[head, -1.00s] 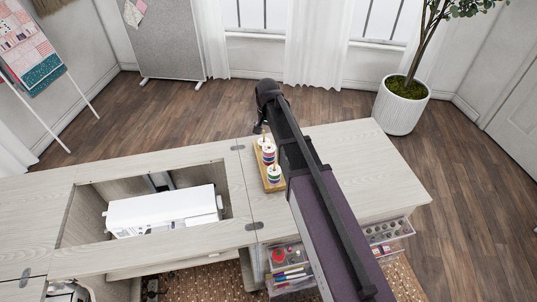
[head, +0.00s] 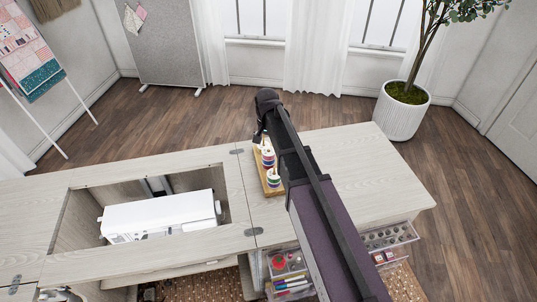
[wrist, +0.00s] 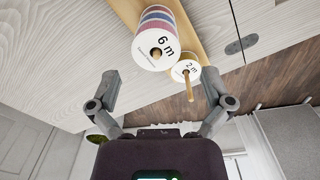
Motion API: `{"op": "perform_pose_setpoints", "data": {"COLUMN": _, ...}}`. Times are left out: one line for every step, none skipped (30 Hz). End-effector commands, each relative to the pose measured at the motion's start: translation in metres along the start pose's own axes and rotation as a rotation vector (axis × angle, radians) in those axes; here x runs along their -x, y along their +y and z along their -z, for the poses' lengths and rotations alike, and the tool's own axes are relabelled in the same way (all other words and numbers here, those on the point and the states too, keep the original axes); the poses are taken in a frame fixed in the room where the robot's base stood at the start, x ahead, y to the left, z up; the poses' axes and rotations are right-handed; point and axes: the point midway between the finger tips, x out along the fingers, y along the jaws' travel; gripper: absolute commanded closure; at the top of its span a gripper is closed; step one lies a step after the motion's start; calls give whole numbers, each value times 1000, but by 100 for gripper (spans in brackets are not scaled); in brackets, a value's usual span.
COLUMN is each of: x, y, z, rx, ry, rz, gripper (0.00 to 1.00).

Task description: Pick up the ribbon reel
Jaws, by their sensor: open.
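Striped ribbon reels stand on pegs on a wooden board (head: 277,192) on the cabinet top. In the wrist view, a larger reel marked "6 m" (wrist: 160,50) has pink, white and blue bands. A smaller reel marked "2 m" (wrist: 186,71) is beside it, on a protruding wooden peg. In the head view, two reel stacks show, one farther (head: 268,160) and one nearer (head: 272,182). My gripper (wrist: 159,76) is open and empty, its fingers spread on either side of the view with the reels beyond them. In the head view my arm hides part of the board.
A white sewing machine (head: 160,215) sits in the cabinet opening at left. Clear drawers (head: 288,275) with pens and supplies stick out at the front. The cabinet top (head: 360,165) right of my arm is clear. A potted tree (head: 403,112) stands behind.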

Motion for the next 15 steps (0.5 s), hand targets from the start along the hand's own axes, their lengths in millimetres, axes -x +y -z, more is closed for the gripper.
{"op": "perform_pose_setpoints", "data": {"x": -3, "y": 0, "z": 0, "rx": 0, "ry": 0, "rz": 0, "gripper": 0}}
{"op": "perform_pose_setpoints", "data": {"x": -4, "y": 0, "z": 0, "rx": 0, "ry": 0, "rz": 0, "gripper": 0}}
{"op": "perform_pose_setpoints", "data": {"x": -7, "y": 1, "z": 0, "rx": 0, "ry": 0, "rz": 0, "gripper": 0}}
{"op": "perform_pose_setpoints", "data": {"x": -8, "y": 1, "z": 0, "rx": 0, "ry": 0, "rz": 0, "gripper": 0}}
{"op": "perform_pose_setpoints", "data": {"x": -10, "y": 1, "z": 1, "rx": 0, "ry": 0, "rz": 0, "gripper": 0}}
{"op": "perform_pose_setpoints", "data": {"x": -13, "y": 2, "z": 1, "rx": 0, "ry": 0, "rz": 0, "gripper": 0}}
{"op": "perform_pose_setpoints", "data": {"x": -16, "y": 2, "z": 1, "rx": 0, "ry": 0, "rz": 0, "gripper": 0}}
{"op": "perform_pose_setpoints", "data": {"x": -18, "y": 2, "z": 1, "rx": 0, "ry": 0, "rz": 0, "gripper": 0}}
{"op": "perform_pose_setpoints", "data": {"x": -21, "y": 3, "z": 1, "rx": 0, "ry": 0, "rz": 0, "gripper": 0}}
{"op": "perform_pose_setpoints", "data": {"x": -24, "y": 3, "z": 2, "rx": -1, "ry": 0, "rz": 0, "gripper": 0}}
{"op": "perform_pose_setpoints", "data": {"x": -26, "y": 3, "z": 2, "rx": -1, "ry": 0, "rz": 0, "gripper": 0}}
{"op": "perform_pose_setpoints", "data": {"x": -29, "y": 4, "z": 2, "rx": -1, "ry": 0, "rz": 0, "gripper": 0}}
{"op": "perform_pose_setpoints", "data": {"x": -32, "y": 4, "z": 2, "rx": -1, "ry": 0, "rz": 0, "gripper": 0}}
{"op": "perform_pose_setpoints", "data": {"x": -34, "y": 4, "z": 2, "rx": -1, "ry": 0, "rz": 0, "gripper": 0}}
{"op": "perform_pose_setpoints", "data": {"x": -37, "y": 4, "z": 2, "rx": 0, "ry": 0, "rz": 0, "gripper": 0}}
